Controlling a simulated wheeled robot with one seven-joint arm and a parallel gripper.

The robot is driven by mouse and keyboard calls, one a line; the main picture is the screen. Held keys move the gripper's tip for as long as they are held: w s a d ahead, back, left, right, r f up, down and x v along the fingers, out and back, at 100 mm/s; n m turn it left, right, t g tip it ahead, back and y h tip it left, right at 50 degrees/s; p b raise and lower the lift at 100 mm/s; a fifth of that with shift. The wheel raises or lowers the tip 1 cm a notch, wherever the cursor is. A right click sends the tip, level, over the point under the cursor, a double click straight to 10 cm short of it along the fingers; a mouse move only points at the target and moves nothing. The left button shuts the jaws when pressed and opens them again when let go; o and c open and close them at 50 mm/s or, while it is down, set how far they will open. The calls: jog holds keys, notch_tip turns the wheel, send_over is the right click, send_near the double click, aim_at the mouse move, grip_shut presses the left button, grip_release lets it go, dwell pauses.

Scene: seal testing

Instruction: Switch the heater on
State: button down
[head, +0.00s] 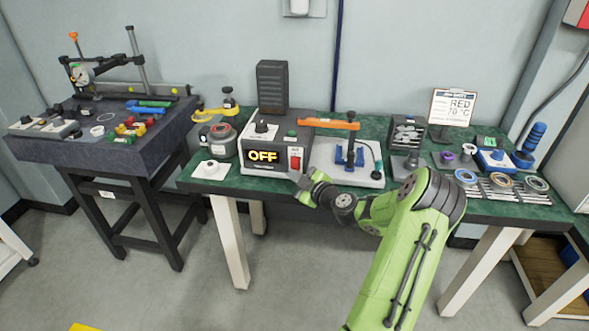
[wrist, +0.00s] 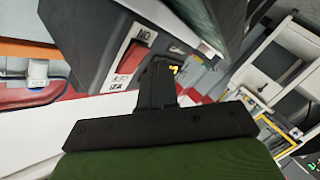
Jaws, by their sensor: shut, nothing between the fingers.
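The heater (head: 262,170) is a grey and white box on the green bench, with a display (head: 263,156) that reads OFF in lit letters. A red rocker switch (head: 295,161) sits on the right of its front face. The switch also shows in the wrist view (wrist: 128,60), with a label beside it. My gripper (head: 304,185) is in front of the heater's lower right corner, just below the switch. In the wrist view, my gripper (wrist: 158,68) is shut and empty, its fingertips beside the switch. I cannot tell whether they touch the heater.
A clamp stand (head: 349,160) with an orange bar stands just right of the heater. A sign (head: 452,106) reading RED 70 °C stands at the right back. Rings and tools (head: 500,190) lie at the right.

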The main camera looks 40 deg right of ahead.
jog(key=shift+d+f, duration=0.1)
jog(key=shift+w+d+b, duration=0.25)
jog(key=shift+b, duration=0.3)
jog(key=shift+w+d, duration=0.2)
jog(key=shift+d, duration=0.05)
dwell(0.6)
jog(key=shift+s+a+b, duration=0.1)
jog(key=shift+b, duration=0.35)
jog(key=shift+s+a+b, duration=0.3)
jog(key=shift+a+b, duration=0.05)
jog(key=shift+b, duration=0.2)
jog(key=shift+a, duration=0.15)
jog(key=shift+s, duration=0.1)
jog(key=shift+s+a+r+b, duration=0.2)
jog(key=shift+s+a, duration=0.55)
jog(key=shift+a, duration=0.25)
jog(key=shift+s+a+r+b, duration=0.1)
jog(key=shift+s+a+r, duration=0.1)
jog(key=shift+s+a, duration=0.65)
jog(key=shift+w+a, duration=0.1)
jog(key=shift+w, duration=0.05)
